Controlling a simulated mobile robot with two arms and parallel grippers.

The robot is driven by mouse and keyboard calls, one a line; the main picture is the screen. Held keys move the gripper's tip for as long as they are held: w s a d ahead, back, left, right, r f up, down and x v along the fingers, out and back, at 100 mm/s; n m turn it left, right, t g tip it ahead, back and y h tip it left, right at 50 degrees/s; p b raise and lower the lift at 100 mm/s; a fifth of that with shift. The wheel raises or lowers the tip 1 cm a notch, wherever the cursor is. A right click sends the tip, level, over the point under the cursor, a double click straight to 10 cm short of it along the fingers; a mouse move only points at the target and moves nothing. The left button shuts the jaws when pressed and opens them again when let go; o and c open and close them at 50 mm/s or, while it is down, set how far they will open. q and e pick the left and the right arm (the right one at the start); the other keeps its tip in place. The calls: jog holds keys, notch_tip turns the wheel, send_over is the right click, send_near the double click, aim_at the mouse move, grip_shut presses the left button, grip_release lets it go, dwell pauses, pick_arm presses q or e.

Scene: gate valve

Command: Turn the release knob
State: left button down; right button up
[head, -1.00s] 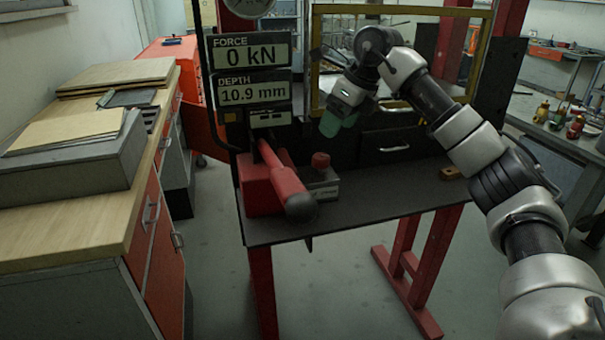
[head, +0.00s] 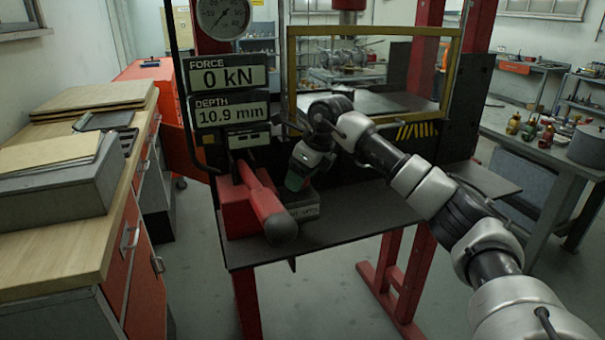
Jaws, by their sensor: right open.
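My right gripper (head: 296,181) reaches in from the right and points down over a small grey block (head: 304,212) on the dark bench of the press. My left gripper is not in view.
A red pump lever (head: 262,200) with a dark ball end juts out from a red housing (head: 236,208), close left of the gripper. Above are a force and depth display (head: 228,92) and a dial gauge (head: 223,15). The bench top (head: 385,215) is clear at right.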

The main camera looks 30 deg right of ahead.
jog(key=c, duration=0.9)
jog(key=shift+r+n+y+p, duration=0.2)
jog(key=shift+n+y+p, duration=0.1)
jog(key=shift+n+p, duration=0.55)
jog(key=shift+c, duration=0.2)
jog(key=shift+d+n+g+y+p, duration=0.1)
jog(key=shift+n+g+y+p, duration=0.25)
jog(key=shift+n+p, duration=0.4)
jog(key=shift+w+f+n, duration=0.1)
jog(key=shift+f+n, duration=0.05)
jog(key=shift+n, duration=0.45)
jog(key=o, duration=0.9)
jog(key=shift+o, duration=0.2)
jog(key=shift+g, duration=0.25)
